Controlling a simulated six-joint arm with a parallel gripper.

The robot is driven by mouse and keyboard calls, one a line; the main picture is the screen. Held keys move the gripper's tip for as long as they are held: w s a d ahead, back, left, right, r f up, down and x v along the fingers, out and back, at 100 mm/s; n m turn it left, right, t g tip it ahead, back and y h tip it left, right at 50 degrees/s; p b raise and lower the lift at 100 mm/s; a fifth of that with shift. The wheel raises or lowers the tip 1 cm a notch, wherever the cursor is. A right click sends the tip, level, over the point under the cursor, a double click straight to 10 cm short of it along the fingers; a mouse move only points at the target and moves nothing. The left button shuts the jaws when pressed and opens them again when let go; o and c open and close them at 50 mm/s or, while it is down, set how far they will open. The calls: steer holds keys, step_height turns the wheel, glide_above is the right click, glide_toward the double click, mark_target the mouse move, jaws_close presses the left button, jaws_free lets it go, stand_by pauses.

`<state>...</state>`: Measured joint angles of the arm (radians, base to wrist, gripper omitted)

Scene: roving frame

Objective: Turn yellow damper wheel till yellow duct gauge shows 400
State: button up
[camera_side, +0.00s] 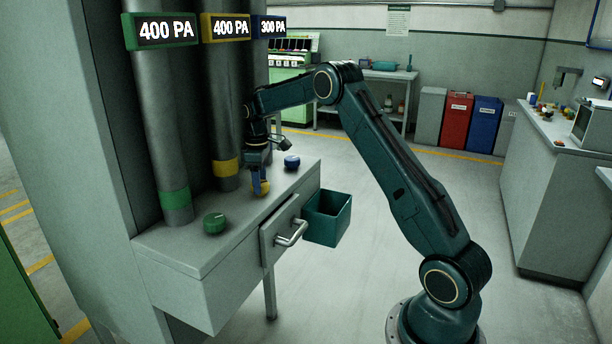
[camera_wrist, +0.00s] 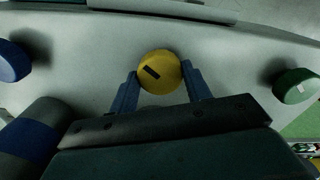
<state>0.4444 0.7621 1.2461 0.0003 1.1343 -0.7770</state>
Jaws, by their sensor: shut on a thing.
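The yellow damper wheel (camera_wrist: 159,72) sits on the bench top between the two fingers of my gripper (camera_wrist: 160,88), with a dark mark on its top. In the side view my gripper (camera_side: 260,184) points down onto the yellow wheel (camera_side: 264,188), which it partly hides. The gripper is shut on the wheel. The yellow duct gauge (camera_side: 226,28) reads 400 PA. It is on the middle duct, which has a yellow band (camera_side: 226,167).
The green wheel (camera_side: 214,222) and blue wheel (camera_side: 292,162) stand on the bench either side. The green gauge (camera_side: 161,30) reads 400 PA and the blue gauge (camera_side: 270,27) 300 PA. Ducts rise close behind my gripper. A teal bin (camera_side: 328,218) is beside the drawer handle (camera_side: 292,234).

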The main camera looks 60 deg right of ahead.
steer(key=shift+r+n, duration=0.1)
steer(key=shift+n, duration=0.5)
steer(key=o, duration=1)
step_height(320, 180, up, 14)
steer(key=shift+f, duration=0.1)
stand_by(0.5)
